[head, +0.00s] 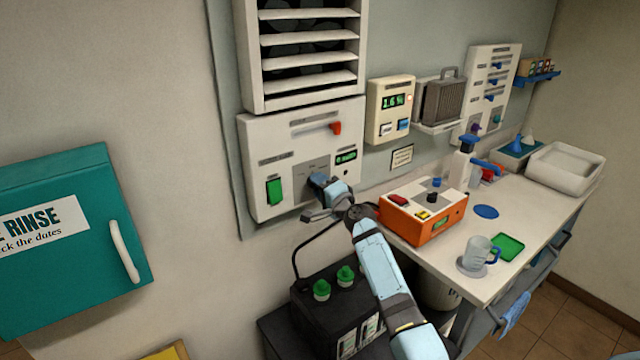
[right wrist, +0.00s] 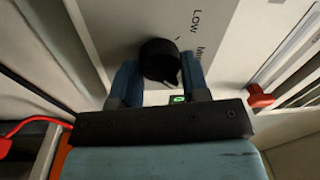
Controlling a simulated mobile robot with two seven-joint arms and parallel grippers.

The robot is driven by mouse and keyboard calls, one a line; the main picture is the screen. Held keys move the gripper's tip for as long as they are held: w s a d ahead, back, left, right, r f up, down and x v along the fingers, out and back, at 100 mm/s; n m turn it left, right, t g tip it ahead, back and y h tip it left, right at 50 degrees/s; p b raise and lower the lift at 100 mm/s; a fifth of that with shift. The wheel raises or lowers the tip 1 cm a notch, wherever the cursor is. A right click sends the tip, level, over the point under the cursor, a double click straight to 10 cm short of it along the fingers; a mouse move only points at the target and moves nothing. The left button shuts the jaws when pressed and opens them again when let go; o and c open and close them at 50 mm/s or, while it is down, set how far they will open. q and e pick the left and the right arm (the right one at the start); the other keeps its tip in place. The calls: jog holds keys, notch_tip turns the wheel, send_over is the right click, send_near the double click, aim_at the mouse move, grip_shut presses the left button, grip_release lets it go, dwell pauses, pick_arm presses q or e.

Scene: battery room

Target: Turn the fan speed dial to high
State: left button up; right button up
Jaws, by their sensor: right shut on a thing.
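The fan control panel (head: 275,135) is a white wall box below the louvred vent. The fan speed dial (right wrist: 158,58) is a round black knob on a grey plate, with the word LOW (right wrist: 195,20) printed beside it; a second word is partly readable. In the head view my right gripper (head: 322,190) covers the dial. It also shows in the right wrist view (right wrist: 160,85), with one blue finger on each side of the knob, shut on it. A small green display (head: 346,156) is lit at the right of the panel. My left gripper is not in view.
The panel also has a green rocker switch (head: 274,192) and a red lever (head: 335,128). Below is a black battery (head: 325,305) with green caps. An orange device (head: 432,232) stands on the worktop to the right. A teal cabinet (head: 65,250) is at left.

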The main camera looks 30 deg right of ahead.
jog(key=shift+m, duration=0.6)
jog(key=o, duration=0.9)
jog(key=shift+o, duration=0.2)
jog(key=s+d+b, duration=0.1)
jog(key=s, duration=1.2)
jog(key=shift+s+d+f, duration=0.35)
jog(key=shift+f, duration=0.1)
